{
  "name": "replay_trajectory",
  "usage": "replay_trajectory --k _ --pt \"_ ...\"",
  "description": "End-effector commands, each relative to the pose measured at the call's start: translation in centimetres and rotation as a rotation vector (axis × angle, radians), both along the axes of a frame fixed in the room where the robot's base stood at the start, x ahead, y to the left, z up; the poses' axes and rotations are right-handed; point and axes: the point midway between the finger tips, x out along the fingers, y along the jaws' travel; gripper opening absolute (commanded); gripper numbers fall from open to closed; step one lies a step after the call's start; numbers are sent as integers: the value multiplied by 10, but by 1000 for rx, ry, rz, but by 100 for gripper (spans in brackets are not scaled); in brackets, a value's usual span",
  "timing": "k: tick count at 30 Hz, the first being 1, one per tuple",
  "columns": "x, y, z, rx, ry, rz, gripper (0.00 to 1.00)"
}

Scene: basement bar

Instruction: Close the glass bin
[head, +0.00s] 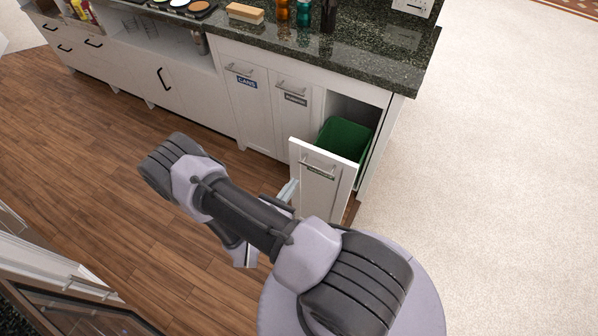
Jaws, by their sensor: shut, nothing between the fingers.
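The glass bin is a pull-out cabinet unit at the right end of the counter. Its white front panel (318,185) stands out from the cabinet, with a bar handle and a small label I cannot read. A green bin (344,139) sits behind the panel, partly inside the dark opening. My gripper (289,191) is mostly hidden behind my own arm. Only a pale tip shows, just left of the panel's lower part; I cannot tell if they touch. It is shut and holds nothing visible.
Two closed panels, one labelled CANS (245,92), are left of the open bin. The dark stone counter (330,48) above carries bottles and a wooden block (245,13). Wood floor (90,140) is clear at left; pale carpet (490,150) is clear at right.

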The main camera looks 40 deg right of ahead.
Motion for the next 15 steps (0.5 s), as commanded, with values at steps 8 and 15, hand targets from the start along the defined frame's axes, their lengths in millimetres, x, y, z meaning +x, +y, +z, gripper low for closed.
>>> replay_trajectory --k 8,15 --pt "19 -50 -13 0 -2 -5 0" --pt "26 -64 -13 0 -2 -2 0"
